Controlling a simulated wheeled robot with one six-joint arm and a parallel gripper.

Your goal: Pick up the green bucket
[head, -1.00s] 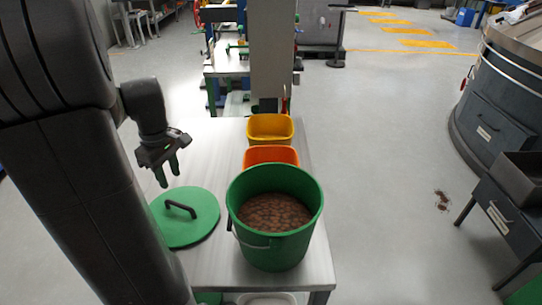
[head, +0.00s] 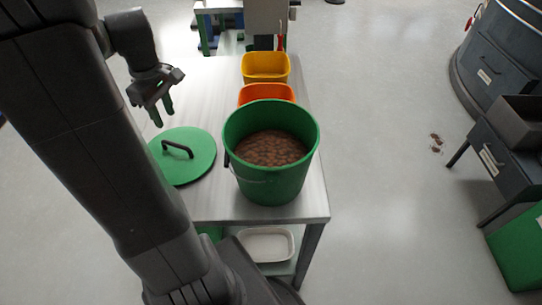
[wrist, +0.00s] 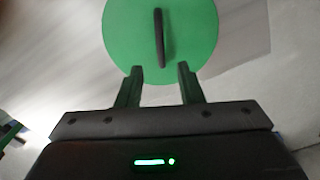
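The green bucket (head: 270,185) stands upright and open on the metal table, filled with brown round pieces. A thin wire handle hangs down its front left side, with a dark grip at the left. Its round green lid (head: 190,165), with a black handle, lies flat on the table to the left of the bucket. My gripper (head: 164,108) is above the table, up and left of the bucket, near the far side of the lid. In the wrist view my gripper (wrist: 160,76) has its two fingers apart with nothing between them, and the lid (wrist: 125,35) lies beyond them. The bucket is not in the wrist view.
An orange bin (head: 266,93) and a yellow bin (head: 264,68) stand directly behind the bucket. A white tray (head: 266,245) is on the shelf below the metal table (head: 305,195). Open floor lies to the right, before a dark drawer unit (head: 493,150).

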